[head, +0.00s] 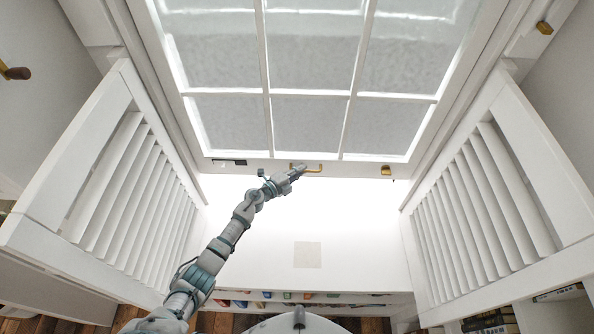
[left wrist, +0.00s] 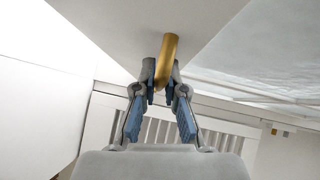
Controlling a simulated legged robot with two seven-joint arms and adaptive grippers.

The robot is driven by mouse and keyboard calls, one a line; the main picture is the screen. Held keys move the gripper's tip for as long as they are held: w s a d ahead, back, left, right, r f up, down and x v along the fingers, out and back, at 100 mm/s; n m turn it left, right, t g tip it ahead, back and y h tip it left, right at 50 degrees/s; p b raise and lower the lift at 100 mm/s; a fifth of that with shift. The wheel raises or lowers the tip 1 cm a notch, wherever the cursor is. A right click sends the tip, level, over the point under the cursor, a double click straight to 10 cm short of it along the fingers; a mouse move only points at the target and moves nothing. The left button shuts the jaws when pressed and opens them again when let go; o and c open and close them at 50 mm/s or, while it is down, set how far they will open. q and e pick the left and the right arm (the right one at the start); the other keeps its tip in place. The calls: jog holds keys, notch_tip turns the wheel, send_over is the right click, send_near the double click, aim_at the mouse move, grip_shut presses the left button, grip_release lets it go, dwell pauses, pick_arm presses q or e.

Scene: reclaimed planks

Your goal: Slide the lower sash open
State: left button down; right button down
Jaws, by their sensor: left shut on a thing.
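The white lower sash (head: 350,172) has several frosted panes and spans the top middle of the head view. A brass handle (head: 315,170) is on its bottom rail, right of the middle. My left gripper (head: 298,171) reaches up to this handle from below. In the left wrist view, the brass handle (left wrist: 168,52) stands between the fingertips of my left gripper (left wrist: 163,75), which is shut on it. Part of the handle is hidden by the fingers. My right gripper is not in view.
Louvred white shutters stand open at the left (head: 130,190) and right (head: 480,210). A brass catch (head: 386,170) sits on the rail, right of the handle. Below the sash is a bright white area with a pale square (head: 307,254). A shelf of books (head: 300,297) lies lower.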

pick_arm(q)
jog(key=shift+s+d+r, duration=0.15)
jog(key=shift+d+r, duration=0.05)
jog(key=shift+d, duration=0.35)
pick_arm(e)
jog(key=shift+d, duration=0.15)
pick_arm(q)
jog(key=c, duration=1.5)
grip_release()
jog(key=shift+d+f, duration=0.1)
jog(key=shift+d, duration=0.3)
jog(key=f+v, duration=0.1)
jog(key=v, duration=0.5)
jog(key=shift+s+r, duration=0.35)
jog(key=shift+r, duration=0.2)
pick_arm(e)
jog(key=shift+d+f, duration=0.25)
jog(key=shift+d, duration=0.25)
